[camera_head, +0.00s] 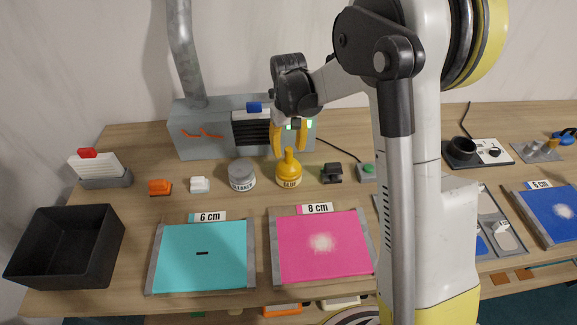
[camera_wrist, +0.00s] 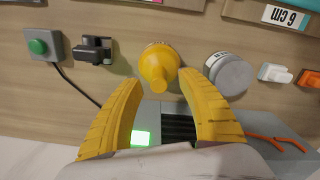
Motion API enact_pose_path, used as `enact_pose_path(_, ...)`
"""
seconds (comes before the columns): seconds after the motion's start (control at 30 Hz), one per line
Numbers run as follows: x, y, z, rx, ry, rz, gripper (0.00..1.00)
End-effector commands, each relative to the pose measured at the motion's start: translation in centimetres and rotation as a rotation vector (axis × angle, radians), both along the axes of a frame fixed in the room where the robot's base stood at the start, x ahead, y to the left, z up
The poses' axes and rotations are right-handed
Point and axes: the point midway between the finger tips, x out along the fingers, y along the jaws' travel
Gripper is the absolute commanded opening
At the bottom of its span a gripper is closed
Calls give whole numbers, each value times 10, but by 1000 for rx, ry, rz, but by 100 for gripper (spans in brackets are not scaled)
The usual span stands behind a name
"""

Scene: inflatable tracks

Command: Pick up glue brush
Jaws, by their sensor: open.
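The yellow glue bottle (camera_head: 289,172) with a pointed top stands upright on the table, its label reading "GLUE"; the brush itself is not visible separately. The bottle also shows in the wrist view (camera_wrist: 158,64), seen from above. My gripper (camera_head: 289,146) has yellow fingers and hangs open just above the bottle's top. In the wrist view, the open fingers (camera_wrist: 161,80) are on either side of the bottle's tip, with nothing held between them. I cannot tell whether a finger touches the bottle.
A grey-lidded jar (camera_head: 242,175) stands close left of the bottle. A black clip-like block (camera_head: 331,173) and a green button box (camera_head: 366,171) are to the right. A grey machine (camera_head: 205,135) stands behind. Pink (camera_head: 322,266) and cyan (camera_head: 203,270) sheets lie in front.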

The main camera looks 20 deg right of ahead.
Motion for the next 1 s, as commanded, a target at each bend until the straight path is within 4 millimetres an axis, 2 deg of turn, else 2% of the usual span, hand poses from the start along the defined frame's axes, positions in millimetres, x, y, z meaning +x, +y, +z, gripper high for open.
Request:
enact_pose_path(0.13, 2, -1, -13, 0, 0, 0, 46)
enact_pose_path(0.37, 4, -2, -49, 0, -1, 0, 46)
enact_pose_path(0.63, 4, -2, -51, 0, -1, 0, 44)
enact_pose_path(0.77, 4, -2, -51, 0, -1, 0, 5)
enact_pose_path(0.8, 4, -2, -51, 0, -1, 0, 0)
enact_pose_path(1.0, 4, -2, -51, 0, -1, 0, 0)
